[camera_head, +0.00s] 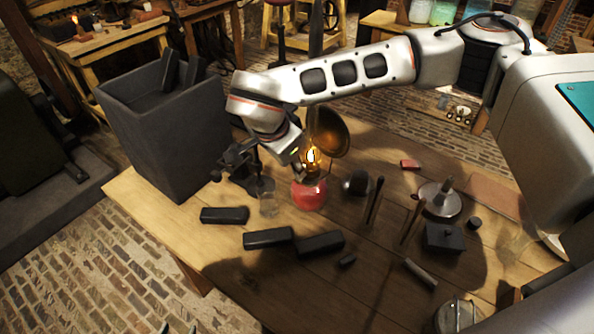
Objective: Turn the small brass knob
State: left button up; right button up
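An oil lamp with a red base (308,193) stands on the wooden table, its flame (312,158) lit. A round brass reflector (328,132) stands behind the flame. I cannot make out the small brass knob at this size; the lamp's burner is partly behind my arm.
A tall dark bin (165,135) stands left of the gripper. Dark blocks (267,238) lie in front of the lamp. A small glass (269,205) is close to its left side. A dark ball-shaped thing (356,183), upright rods and a round metal stand (440,200) are to the right.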

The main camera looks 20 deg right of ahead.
jog(key=x, duration=0.7)
jog(key=shift+d+f+p, duration=0.15)
jog(key=shift+f+p, duration=0.15)
jog(key=shift+p, duration=0.05)
grip_shut()
